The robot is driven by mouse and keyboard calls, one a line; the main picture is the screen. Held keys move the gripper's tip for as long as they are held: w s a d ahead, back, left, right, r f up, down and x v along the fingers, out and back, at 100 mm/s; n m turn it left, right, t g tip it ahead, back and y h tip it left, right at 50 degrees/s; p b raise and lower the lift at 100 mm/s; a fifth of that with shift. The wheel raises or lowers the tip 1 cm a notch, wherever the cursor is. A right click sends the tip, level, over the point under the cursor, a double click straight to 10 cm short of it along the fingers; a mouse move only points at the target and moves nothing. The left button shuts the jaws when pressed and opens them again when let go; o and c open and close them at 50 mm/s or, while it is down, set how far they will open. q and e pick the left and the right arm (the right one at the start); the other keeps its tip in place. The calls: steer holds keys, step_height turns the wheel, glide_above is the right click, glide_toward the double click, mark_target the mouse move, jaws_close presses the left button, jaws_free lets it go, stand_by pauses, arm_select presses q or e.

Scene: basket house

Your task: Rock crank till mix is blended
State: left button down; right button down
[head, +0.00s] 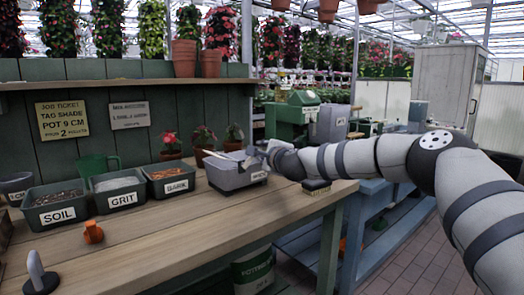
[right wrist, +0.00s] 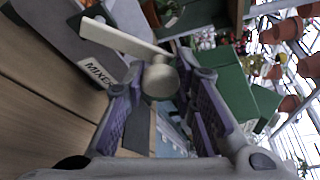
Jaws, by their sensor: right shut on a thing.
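The grey mixer tub (head: 228,178) stands on the wooden bench. It also shows in the right wrist view (right wrist: 60,48), with part of its label. Its crank has a pale arm (right wrist: 122,38) ending in a round knob (right wrist: 160,80). My right gripper (right wrist: 162,92) is shut on the knob, with a purple-padded finger on each side. In the head view, my right gripper (head: 264,158) is small at the tub's right end, and the grip is hard to make out. The mix inside the tub cannot be seen clearly. My left gripper is not in view.
Bins of soil (head: 54,215), grit (head: 121,199) and bark (head: 172,187) stand left of the tub. An orange item (head: 93,232) and a grey-handled tool (head: 40,275) are nearer. A dark block (head: 316,187) lies below my right arm.

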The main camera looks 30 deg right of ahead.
steer(key=shift+d+f+m, duration=0.1)
steer(key=shift+f+m, duration=0.15)
steer(key=shift+m, duration=0.15)
stand_by(0.3)
steer(key=c, duration=1.3)
jaws_free()
steer(key=v, duration=1.2)
steer(key=shift+d+r, duration=0.1)
steer(key=shift+d, duration=0.05)
